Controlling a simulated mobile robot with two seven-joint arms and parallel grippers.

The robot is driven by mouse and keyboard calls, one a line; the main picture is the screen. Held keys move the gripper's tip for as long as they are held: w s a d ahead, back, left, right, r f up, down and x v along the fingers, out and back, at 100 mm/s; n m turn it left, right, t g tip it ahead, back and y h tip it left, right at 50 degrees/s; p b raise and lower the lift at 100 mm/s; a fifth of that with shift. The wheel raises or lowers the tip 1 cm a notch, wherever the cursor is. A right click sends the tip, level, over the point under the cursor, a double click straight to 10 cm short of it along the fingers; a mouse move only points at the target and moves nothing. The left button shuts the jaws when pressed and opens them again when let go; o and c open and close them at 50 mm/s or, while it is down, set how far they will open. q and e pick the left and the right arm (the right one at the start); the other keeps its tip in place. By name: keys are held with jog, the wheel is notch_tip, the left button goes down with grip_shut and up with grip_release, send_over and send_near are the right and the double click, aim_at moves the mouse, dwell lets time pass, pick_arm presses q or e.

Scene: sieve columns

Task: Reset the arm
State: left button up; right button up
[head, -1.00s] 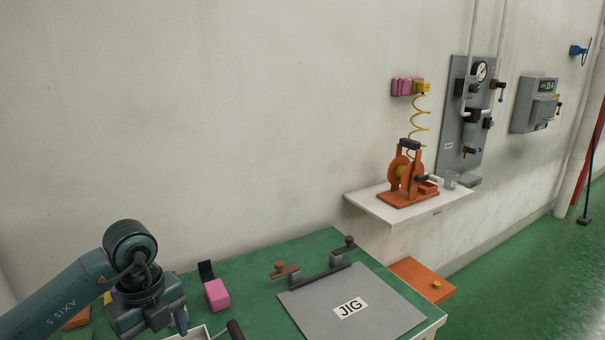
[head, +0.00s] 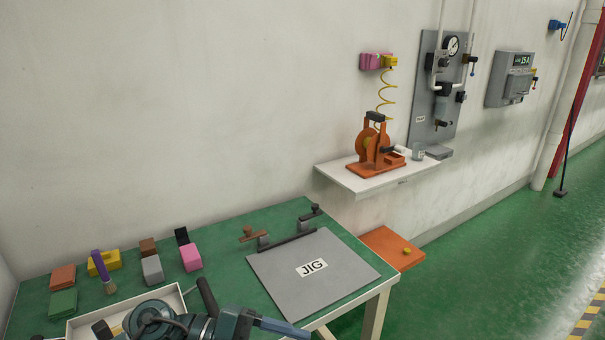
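My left arm lies low across the bottom edge of the head view, in front of the table. Its gripper (head: 285,327) points to the right, just below the grey JIG plate (head: 335,280). I see its fingers only edge-on, so I cannot tell whether they are open or shut. No held thing shows at it. My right gripper is not in view.
The green table (head: 210,227) bears several coloured blocks, a purple-handled brush (head: 103,270) and a white tray (head: 82,323) partly behind my arm. An orange crank device (head: 372,150) stands on a wall shelf (head: 345,180). Green floor at right is open.

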pick_arm(q)
jog(key=w+a+n+t+y+p, duration=0.1)
jog(key=w+a+n+t, duration=0.15)
jog(key=n+t, duration=0.7)
jog(key=w+a+n+t+y+p, duration=0.1)
jog(key=w+a+n+t+y, duration=0.15)
jog(key=n+t, duration=0.7)
jog(key=s+a+f+n+g+y, duration=0.3)
jog(key=s+f+y, duration=0.1)
jog(key=f, duration=0.4)
jog(key=s+a+f+n+g+y, duration=0.3)
jog(key=s+f+n+y, duration=0.1)
jog(key=s+f, duration=0.3)
notch_tip(320, 180, down, 2)
jog(key=shift+a+f+n+p, duration=0.15)
jog(key=shift+a+n+p, duration=0.1)
jog(key=shift+n+p, duration=0.1)
jog(key=shift+s, duration=0.1)
